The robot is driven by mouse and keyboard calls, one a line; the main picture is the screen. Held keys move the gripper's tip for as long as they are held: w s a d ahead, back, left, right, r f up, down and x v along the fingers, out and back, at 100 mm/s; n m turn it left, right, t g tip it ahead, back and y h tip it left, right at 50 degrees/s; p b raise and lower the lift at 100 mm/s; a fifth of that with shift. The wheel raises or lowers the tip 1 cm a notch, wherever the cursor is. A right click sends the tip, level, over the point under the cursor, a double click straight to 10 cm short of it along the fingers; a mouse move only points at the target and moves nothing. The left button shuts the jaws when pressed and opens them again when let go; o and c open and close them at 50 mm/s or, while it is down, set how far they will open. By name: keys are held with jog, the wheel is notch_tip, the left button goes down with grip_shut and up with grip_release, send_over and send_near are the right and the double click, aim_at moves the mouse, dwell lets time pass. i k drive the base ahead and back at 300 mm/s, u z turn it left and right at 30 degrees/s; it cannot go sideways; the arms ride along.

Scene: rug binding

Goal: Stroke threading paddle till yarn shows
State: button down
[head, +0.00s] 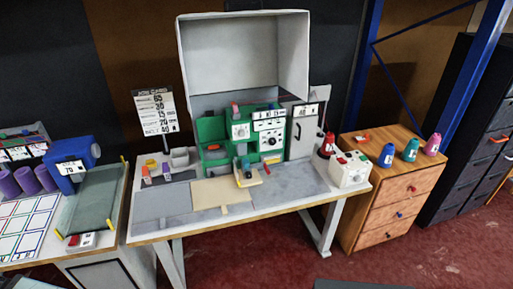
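A green machine (211,130) with white dial panels (271,140) stands on the middle table under a large raised white hood (243,50). A small blue part (246,167) sits low at its front, above a yellowish plate (250,179). Red parts show in the machine's upper openings. I cannot tell which part is the threading paddle, and no yarn can be made out at this size. My gripper is not in view.
The grey table (155,206) has a beige panel (221,192) in front of the machine. A white box with buttons (349,169) stands on its right. A wooden drawer cabinet (385,209) bears several coloured bottles. A blue motor-like unit (73,160) stands left. Red floor (440,255) is open in front.

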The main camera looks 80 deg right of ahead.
aim_at(213, 146)
jog(key=z, duration=1.05)
jog(key=i, duration=1.05)
jog(key=u, duration=0.05)
